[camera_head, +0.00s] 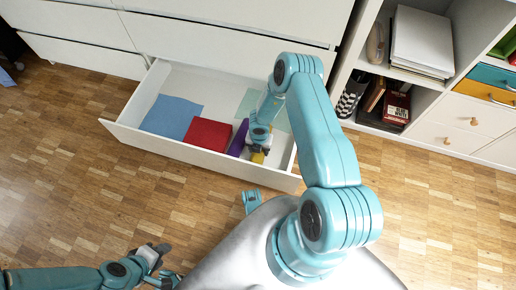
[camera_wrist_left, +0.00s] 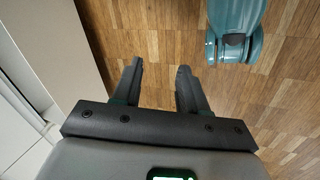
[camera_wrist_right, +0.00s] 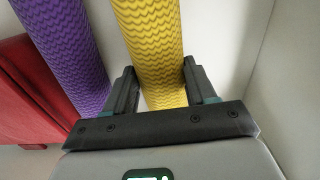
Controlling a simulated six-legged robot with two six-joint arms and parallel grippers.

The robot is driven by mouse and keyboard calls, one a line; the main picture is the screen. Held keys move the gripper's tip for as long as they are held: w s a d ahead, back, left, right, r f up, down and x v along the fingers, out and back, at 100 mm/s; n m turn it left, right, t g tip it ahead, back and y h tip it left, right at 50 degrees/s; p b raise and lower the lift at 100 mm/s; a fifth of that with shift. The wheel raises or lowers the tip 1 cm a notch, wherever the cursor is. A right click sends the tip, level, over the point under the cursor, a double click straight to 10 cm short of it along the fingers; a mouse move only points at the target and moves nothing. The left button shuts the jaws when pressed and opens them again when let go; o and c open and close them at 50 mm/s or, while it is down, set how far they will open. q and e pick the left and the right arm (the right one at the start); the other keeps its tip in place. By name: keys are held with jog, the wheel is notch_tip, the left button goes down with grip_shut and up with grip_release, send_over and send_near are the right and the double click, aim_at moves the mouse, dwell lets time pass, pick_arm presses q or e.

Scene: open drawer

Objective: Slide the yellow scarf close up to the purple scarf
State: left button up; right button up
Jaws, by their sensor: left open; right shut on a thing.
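The yellow scarf (camera_wrist_right: 150,35) is a rolled, wavy-patterned cylinder in the open drawer. In the head view only a small part of it (camera_head: 257,158) shows below my right gripper (camera_head: 259,148). In the right wrist view the fingers of my right gripper (camera_wrist_right: 160,75) are shut on it, one on each side. The purple scarf (camera_wrist_right: 62,45) is a similar roll to its left; it also shows in the head view (camera_head: 238,138). A narrow gap lies between the rolls, with my left-hand finger in it. My left gripper (camera_head: 168,264) is open and empty over the floor.
The drawer (camera_head: 150,139) also holds a red cloth (camera_head: 207,134) left of the purple scarf, a blue cloth (camera_head: 172,117) and a pale green cloth (camera_head: 247,101) partly behind my arm. The drawer's side wall (camera_wrist_right: 285,60) stands right of the yellow scarf, with some bare floor between.

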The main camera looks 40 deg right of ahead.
jog(key=o, duration=1.2)
jog(key=shift+s, duration=0.1)
pick_arm(q)
jog(key=shift+s, duration=0.1)
notch_tip(320, 180, up, 7)
jog(key=s+d+p, duration=0.1)
jog(key=s+p, duration=0.1)
jog(key=p, duration=0.5)
jog(key=shift+d+m+g+p, duration=0.2)
jog(key=shift+m+g+p, duration=0.1)
jog(key=shift+g, duration=0.1)
pick_arm(e)
notch_tip(320, 180, up, 16)
jog(key=shift+r, duration=0.15)
